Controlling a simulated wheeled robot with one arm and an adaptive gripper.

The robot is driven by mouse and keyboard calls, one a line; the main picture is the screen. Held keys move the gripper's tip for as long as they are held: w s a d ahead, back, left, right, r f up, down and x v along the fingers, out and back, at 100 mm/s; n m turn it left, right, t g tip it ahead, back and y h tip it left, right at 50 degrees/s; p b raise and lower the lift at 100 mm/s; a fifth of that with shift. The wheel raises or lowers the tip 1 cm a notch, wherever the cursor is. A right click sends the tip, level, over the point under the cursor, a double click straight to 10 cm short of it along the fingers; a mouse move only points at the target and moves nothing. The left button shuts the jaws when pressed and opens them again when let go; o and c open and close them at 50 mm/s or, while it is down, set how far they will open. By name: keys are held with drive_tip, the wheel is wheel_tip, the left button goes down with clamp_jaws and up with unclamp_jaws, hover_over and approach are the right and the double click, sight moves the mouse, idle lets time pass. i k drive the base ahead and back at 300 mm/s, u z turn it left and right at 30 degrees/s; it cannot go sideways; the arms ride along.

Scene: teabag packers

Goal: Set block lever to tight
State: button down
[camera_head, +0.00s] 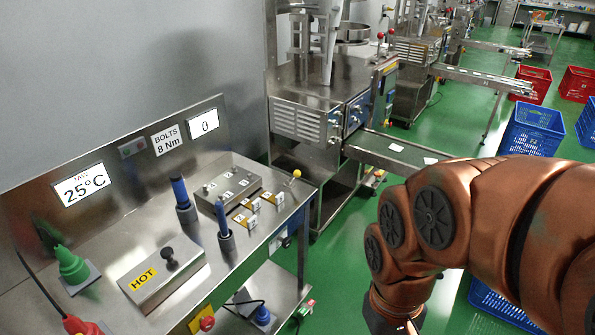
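A steel block (228,190) with several numbered bolt positions sits on the steel bench at the centre left. A small lever with a yellow ball knob (296,174) stands at the bench's right edge, to the right of the block. No tight or loose label on it can be read, so its setting cannot be told. My copper-coloured arm comes in from the right and bends down to the lower edge of the picture. My gripper's fingers are below the picture. The arm is well to the right of the lever and apart from it.
On the bench are blue-handled tools in holders (183,200), (225,235), yellow numbered tags (252,206), a plate marked HOT (150,285) with a black knob, and a green tool (70,265). Displays (85,185) stand behind. A packing machine (318,105) stands beyond. Green floor lies between.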

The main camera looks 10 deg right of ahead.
sight(296, 173)
drive_tip(key=u, duration=0.7)
drive_tip(key=i, duration=0.85)
drive_tip(key=z, duration=0.3)
